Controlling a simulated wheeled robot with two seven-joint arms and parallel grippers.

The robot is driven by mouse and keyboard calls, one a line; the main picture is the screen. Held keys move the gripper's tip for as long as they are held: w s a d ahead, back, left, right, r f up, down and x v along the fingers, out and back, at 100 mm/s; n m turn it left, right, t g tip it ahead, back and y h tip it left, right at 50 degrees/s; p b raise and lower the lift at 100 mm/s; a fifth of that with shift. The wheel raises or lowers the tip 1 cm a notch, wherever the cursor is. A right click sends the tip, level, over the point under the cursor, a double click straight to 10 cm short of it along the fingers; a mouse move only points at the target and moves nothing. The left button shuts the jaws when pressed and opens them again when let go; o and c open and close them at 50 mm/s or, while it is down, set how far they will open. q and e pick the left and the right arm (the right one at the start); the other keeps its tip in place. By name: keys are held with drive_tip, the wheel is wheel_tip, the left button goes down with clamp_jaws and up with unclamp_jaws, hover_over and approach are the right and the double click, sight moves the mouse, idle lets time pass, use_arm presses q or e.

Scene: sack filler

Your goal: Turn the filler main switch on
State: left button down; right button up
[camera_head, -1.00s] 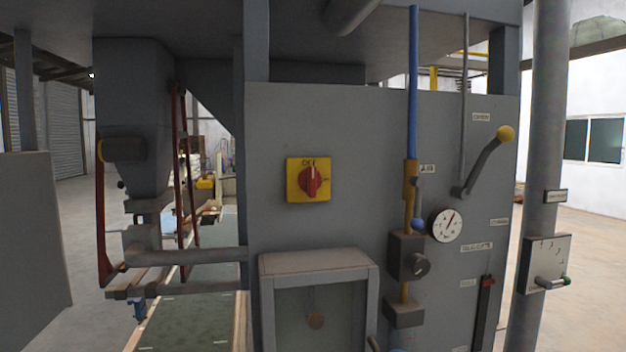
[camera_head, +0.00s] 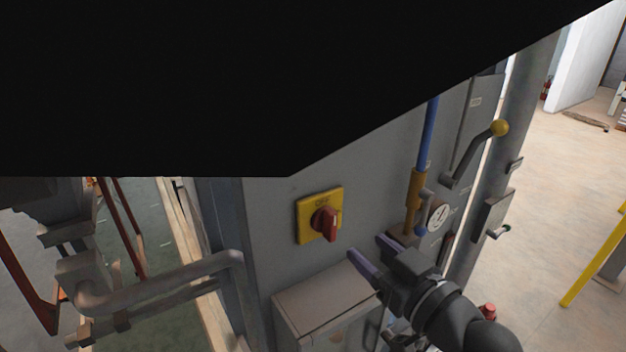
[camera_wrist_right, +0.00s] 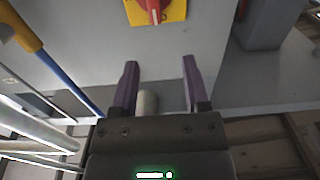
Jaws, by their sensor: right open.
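The main switch is a red rotary knob (camera_head: 326,222) on a yellow plate (camera_head: 305,220), mounted on the grey cabinet front. The word OFF shows above the knob. In the right wrist view the knob (camera_wrist_right: 152,10) and plate (camera_wrist_right: 173,12) are at the top edge, partly cut off. My right gripper (camera_head: 372,254) is open and empty, below and to the right of the switch and apart from it. Its two purple fingers (camera_wrist_right: 158,80) point toward the panel in the wrist view. My left gripper is not in view.
A grey box (camera_head: 318,295) projects below the switch. To the right are a blue and orange pipe (camera_head: 428,140), a gauge (camera_head: 438,217) and a yellow-knobbed lever (camera_head: 470,150). A large black shape covers the top left. A bent pipe (camera_head: 160,291) is at left.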

sight(335, 217)
drive_tip(key=p+x, duration=0.1)
drive_tip(key=x, duration=0.7)
drive_tip(key=shift+w+f, duration=0.15)
drive_tip(key=shift+w, duration=0.3)
clamp_jaws()
